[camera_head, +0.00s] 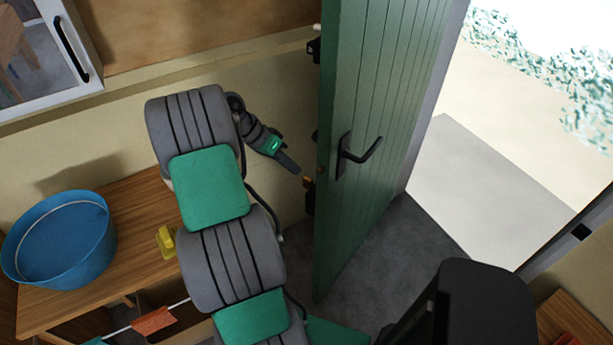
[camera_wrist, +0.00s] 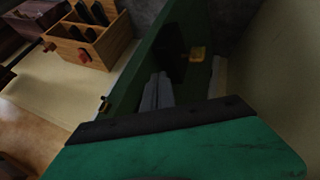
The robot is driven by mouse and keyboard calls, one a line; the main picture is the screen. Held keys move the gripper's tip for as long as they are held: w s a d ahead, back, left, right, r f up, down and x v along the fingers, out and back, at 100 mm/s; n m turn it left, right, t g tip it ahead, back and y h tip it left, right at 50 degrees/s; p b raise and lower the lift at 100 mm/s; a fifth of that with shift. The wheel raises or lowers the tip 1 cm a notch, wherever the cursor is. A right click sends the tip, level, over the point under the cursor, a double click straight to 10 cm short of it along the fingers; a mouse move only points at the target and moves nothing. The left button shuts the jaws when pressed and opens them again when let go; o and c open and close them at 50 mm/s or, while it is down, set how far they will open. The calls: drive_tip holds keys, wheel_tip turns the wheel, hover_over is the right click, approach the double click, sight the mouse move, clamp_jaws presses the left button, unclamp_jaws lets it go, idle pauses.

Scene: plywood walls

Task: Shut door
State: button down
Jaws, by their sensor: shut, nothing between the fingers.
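The green plank door (camera_head: 385,70) stands open into the room. Its black lever handle (camera_head: 360,150) is on the face turned to the bright doorway. My gripper (camera_head: 289,163) is shut and empty, to the left of the door, between it and the beige wall. Its fingers point toward the door's left side; I cannot tell whether they touch it. In the wrist view the gripper fingers (camera_wrist: 157,93) show beside the dark green door (camera_wrist: 133,80), partly hidden by my green arm part.
A blue tub (camera_head: 60,240) stands on a wooden bench (camera_head: 130,215) at left. The doorway floor (camera_head: 480,190) is clear, with the frame's strike plate (camera_head: 581,231) at right. The wrist view shows a wooden compartment box (camera_wrist: 85,45) and an orange-yellow piece (camera_wrist: 197,54).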

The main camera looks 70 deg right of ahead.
drive_tip(key=shift+s+a+f+p, duration=0.15)
drive_tip(key=shift+s+f+p, duration=0.1)
drive_tip(key=shift+s, duration=0.55)
drive_tip(key=shift+s+a+f+p, duration=0.15)
drive_tip(key=shift+s+f, duration=0.1)
drive_tip(key=shift+s, duration=0.55)
drive_tip(key=shift+s+a+f+p, duration=0.15)
drive_tip(key=shift+s+f+p, duration=0.1)
drive_tip(key=shift+s, duration=0.55)
